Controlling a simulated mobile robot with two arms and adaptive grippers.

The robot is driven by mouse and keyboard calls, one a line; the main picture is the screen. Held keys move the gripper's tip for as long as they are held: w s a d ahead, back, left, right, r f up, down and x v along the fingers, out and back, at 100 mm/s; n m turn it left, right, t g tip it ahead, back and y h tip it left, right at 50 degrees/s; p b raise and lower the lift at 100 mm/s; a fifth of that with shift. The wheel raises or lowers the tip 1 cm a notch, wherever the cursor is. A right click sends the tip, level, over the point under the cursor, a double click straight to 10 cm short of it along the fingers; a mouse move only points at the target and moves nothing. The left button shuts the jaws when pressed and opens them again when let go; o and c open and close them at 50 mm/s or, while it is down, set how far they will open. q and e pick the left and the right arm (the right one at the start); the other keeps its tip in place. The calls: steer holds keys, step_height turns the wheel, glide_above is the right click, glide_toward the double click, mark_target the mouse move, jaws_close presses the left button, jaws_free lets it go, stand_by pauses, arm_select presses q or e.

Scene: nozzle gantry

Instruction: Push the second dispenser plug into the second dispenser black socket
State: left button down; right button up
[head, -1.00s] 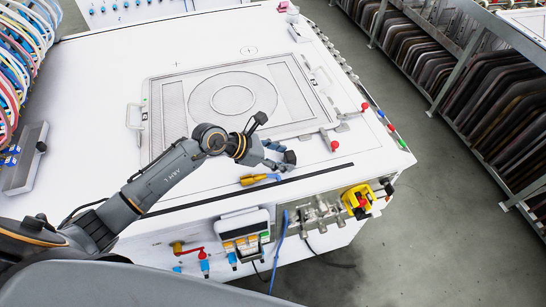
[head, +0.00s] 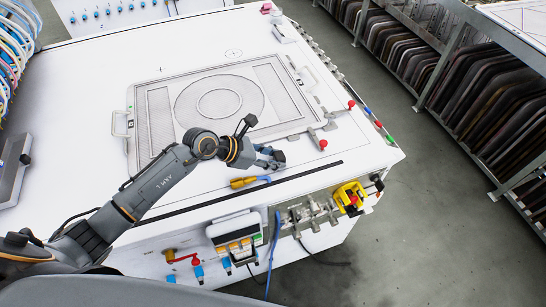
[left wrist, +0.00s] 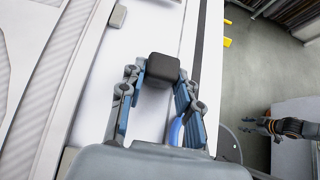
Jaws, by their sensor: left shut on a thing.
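In the left wrist view, my left gripper (left wrist: 160,80) is shut on a dark, square-ended block (left wrist: 162,68), which looks like the dispenser plug. A blue curved piece (left wrist: 176,130), perhaps its cable, shows below it, between the fingers. In the head view the fingers largely hide the held block. I cannot make out which part is the black socket. A small grey arm (left wrist: 290,128), perhaps my right one, shows at the right; its gripper is unclear.
A yellow-handled piece with a blue end (head: 245,182) lies close below the gripper. A control box with orange buttons (head: 235,232), metal fittings (head: 312,212) and a yellow block (head: 350,197) line the front side. Red-knobbed clamps (head: 322,144) stand to the right.

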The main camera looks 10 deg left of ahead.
arm_select(q)
step_height(320, 180, up, 9)
steer(key=p, duration=0.6)
stand_by(0.6)
stand_by(0.4)
steer(key=s+a+r+b, duration=0.5)
steer(key=s+r, duration=0.4)
steer(key=s, duration=0.2)
steer(key=shift+s+a+r, duration=0.3)
steer(key=shift+s+a, duration=0.05)
steer(key=shift+a, duration=0.4)
step_height(320, 180, down, 9)
steer(key=s, duration=0.2)
steer(key=shift+s+f, duration=0.2)
